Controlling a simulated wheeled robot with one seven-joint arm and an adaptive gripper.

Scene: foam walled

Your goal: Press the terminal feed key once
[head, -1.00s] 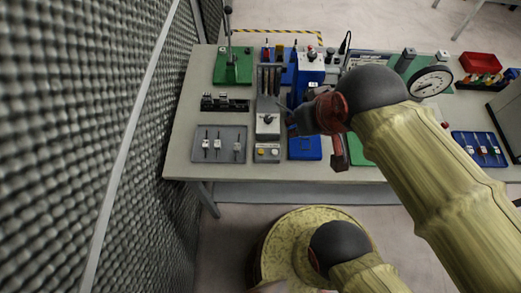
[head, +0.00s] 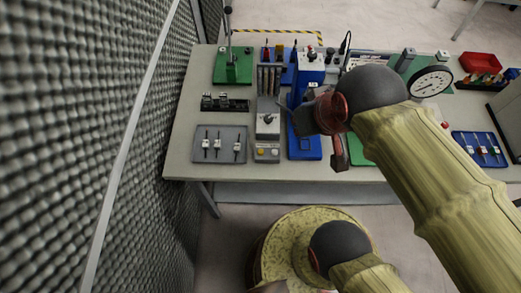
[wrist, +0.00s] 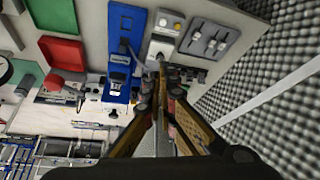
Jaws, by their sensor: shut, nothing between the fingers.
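A grey upright unit with dark vertical channels (head: 268,80) stands on the bench. A dark round-topped knob (head: 267,118) sits on its pale lower block, and it also shows close to my fingertips in the wrist view (wrist: 161,56). In front of it is a small grey panel (head: 267,159) with a yellow and a white button, which shows in the wrist view too (wrist: 170,22). I cannot read which control is the feed key. My gripper (wrist: 159,70) is shut and empty, its tips near the knob; contact cannot be told. In the head view my gripper body is right of the unit.
A blue press-like fixture (head: 305,145) stands close on the unit's right. A grey tray (head: 220,150) with several small tools lies left. A green lever base (head: 233,68) is behind. A mesh-like foam wall (head: 80,130) bounds the left side.

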